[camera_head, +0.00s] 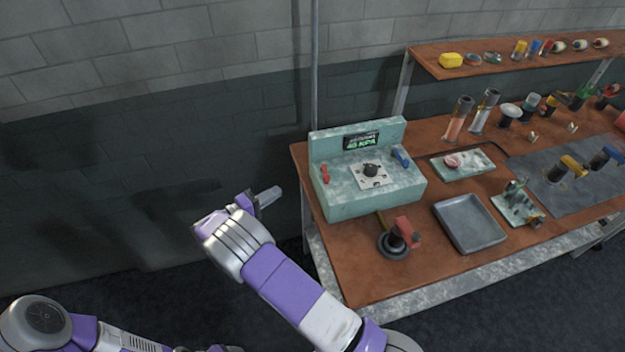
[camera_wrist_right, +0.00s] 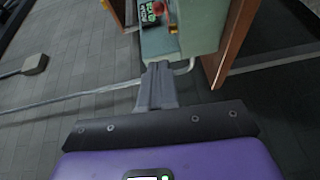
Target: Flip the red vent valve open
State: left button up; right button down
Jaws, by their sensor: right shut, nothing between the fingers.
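The red vent valve (camera_head: 325,174) is a small red lever at the left end of the pale green control box (camera_head: 375,201). The box stands at the left end of the bench and has a lit green display (camera_head: 361,141) reading about 40 KPA. My right gripper (camera_head: 270,196) is shut and empty, left of the box and apart from the valve. In the right wrist view its closed fingers (camera_wrist_right: 158,82) point towards the box (camera_wrist_right: 196,28), where a small red part (camera_wrist_right: 158,9) shows near the top edge. My left gripper is not in view.
A black dial (camera_head: 371,170) and a blue lever (camera_head: 400,157) sit on the box. A red-handled tool on a round base (camera_head: 398,240) stands in front, beside a grey tray (camera_head: 469,224). A vertical pole (camera_head: 314,60) rises behind. The space left of the bench is open.

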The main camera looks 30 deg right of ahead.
send_near(325, 173)
jog(key=w+r, duration=0.2)
jog(key=d, duration=0.1)
jog(key=s+d, duration=0.2)
jog(key=d, duration=0.1)
jog(key=shift+s+d+f, duration=0.1)
jog(key=shift+f, duration=0.2)
jog(key=shift+p, duration=0.3)
